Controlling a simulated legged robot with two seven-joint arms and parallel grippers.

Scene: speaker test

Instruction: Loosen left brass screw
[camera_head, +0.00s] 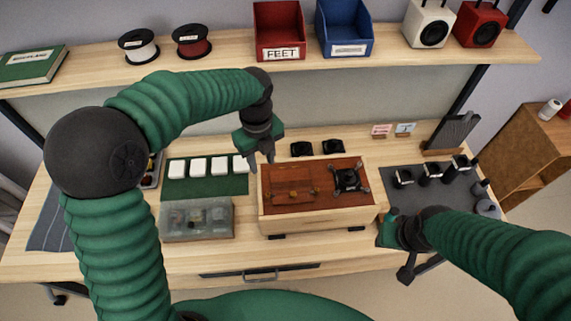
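A wooden speaker box (330,217) with a reddish-brown top panel stands at the middle of the bench. A small brass piece (277,197), which looks like the left brass screw, sits on the left part of that panel. Another brass piece (316,190) is to its right; both are too small to see in detail. My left gripper (262,161) points down above the panel's back left corner, its fingers apart and nothing seen between them. It is behind the left brass piece and clear of it. My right gripper (388,230) is beside the box's front right corner; its fingers are unclear.
A black four-legged part (347,180) stands on the panel's right side. A clear lidded case (197,219) and a green mat (208,185) with white blocks lie left. A grey mat (425,202) with black parts lies right. A shelf (215,69) with bins runs above.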

